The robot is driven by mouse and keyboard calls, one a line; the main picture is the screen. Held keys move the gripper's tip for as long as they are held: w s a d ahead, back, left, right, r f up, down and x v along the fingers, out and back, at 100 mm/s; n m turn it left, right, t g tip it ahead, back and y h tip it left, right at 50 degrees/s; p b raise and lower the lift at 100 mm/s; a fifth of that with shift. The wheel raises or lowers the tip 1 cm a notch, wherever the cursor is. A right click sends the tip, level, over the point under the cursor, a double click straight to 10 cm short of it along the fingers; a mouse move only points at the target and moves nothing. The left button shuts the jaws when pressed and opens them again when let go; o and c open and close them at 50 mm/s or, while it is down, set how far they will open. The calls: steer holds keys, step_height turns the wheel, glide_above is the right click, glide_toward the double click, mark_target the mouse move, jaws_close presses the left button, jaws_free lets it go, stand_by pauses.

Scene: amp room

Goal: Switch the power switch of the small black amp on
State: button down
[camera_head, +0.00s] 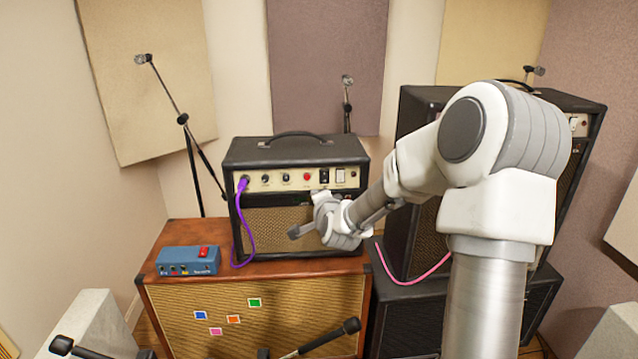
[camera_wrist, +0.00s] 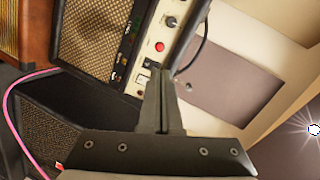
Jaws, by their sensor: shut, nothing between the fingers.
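The small black amp (camera_head: 252,150) stands on a wooden-cased cabinet in the head view. Its cream front panel (camera_head: 267,179) carries several knobs, a red round light (camera_head: 307,177), a black switch (camera_head: 325,175) and a white switch (camera_head: 340,176). The wrist view shows this panel turned on its side, with the red light (camera_wrist: 160,46), the black switch (camera_wrist: 152,65) and the white switch (camera_wrist: 143,77). My gripper (camera_wrist: 163,75) is shut and empty, its tips close to these switches. The fingers partly overlap that end of the panel. I cannot tell whether they touch it or which way the switches are set.
A purple cable (camera_head: 239,220) is plugged into the panel's left end. A blue box (camera_head: 188,261) with a red switch sits on the wooden-cased cabinet (camera_head: 300,300). Larger black amps (camera_head: 415,102) stand to the right, with a pink cable (camera_head: 420,277). Microphone stands (camera_head: 181,118) stand behind.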

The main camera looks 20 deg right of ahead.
steer(key=d+m, duration=0.1)
steer(key=w+d+f+m+t+h+b, duration=0.1)
steer(key=d+m, duration=0.1)
steer(key=w+d+f+m+h, duration=0.1)
steer(key=m, duration=0.1)
steer(key=shift+d+f+t, duration=0.1)
steer(key=shift+d+t, duration=0.25)
steer(key=shift+t, duration=0.05)
